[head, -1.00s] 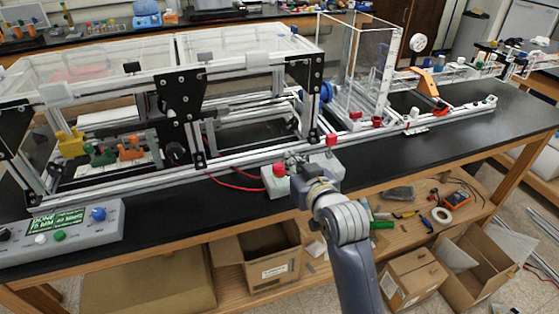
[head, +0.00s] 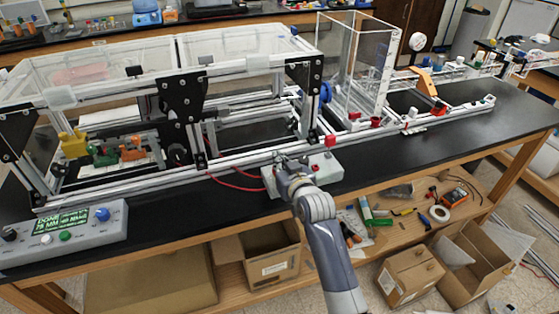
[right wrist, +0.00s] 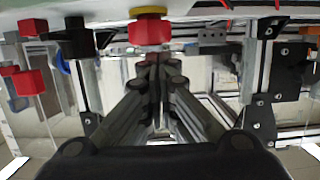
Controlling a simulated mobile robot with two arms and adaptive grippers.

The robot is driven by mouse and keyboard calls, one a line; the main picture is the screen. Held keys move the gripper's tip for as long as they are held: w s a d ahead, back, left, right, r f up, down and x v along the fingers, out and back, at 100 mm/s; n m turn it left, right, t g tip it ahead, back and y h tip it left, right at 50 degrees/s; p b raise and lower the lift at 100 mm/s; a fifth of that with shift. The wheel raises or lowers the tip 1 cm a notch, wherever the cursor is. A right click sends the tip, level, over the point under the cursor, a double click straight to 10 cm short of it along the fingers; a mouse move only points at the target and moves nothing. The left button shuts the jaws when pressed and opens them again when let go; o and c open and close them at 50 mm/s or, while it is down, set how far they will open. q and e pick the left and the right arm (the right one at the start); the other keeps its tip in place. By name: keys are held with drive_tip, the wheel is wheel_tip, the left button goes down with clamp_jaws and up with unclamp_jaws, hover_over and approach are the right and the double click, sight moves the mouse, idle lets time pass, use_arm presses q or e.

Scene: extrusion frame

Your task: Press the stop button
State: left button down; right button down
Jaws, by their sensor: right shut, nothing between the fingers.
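A pale box (head: 325,172) sits at the front edge of the black bench, below the aluminium frame. In the right wrist view a red button (right wrist: 150,32) with a yellow collar shows at the top centre, on a pale surface (right wrist: 205,10). In the head view my right gripper (head: 280,160) is over the left end of the box and hides that button. Its fingers are shut and empty. In the right wrist view the fingertips (right wrist: 153,62) lie just below the red button in the picture; I cannot tell whether they touch it. My left gripper is not in view.
The extrusion frame (head: 240,165) runs along the bench just behind the box, with a red block (head: 330,140) on it. A grey console (head: 65,235) with a green screen stands at left. A red cable (head: 235,186) lies left of the box. Bare bench (head: 420,145) lies right.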

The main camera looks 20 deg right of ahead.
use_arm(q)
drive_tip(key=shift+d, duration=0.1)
use_arm(e)
drive_tip(key=shift+f, duration=0.15)
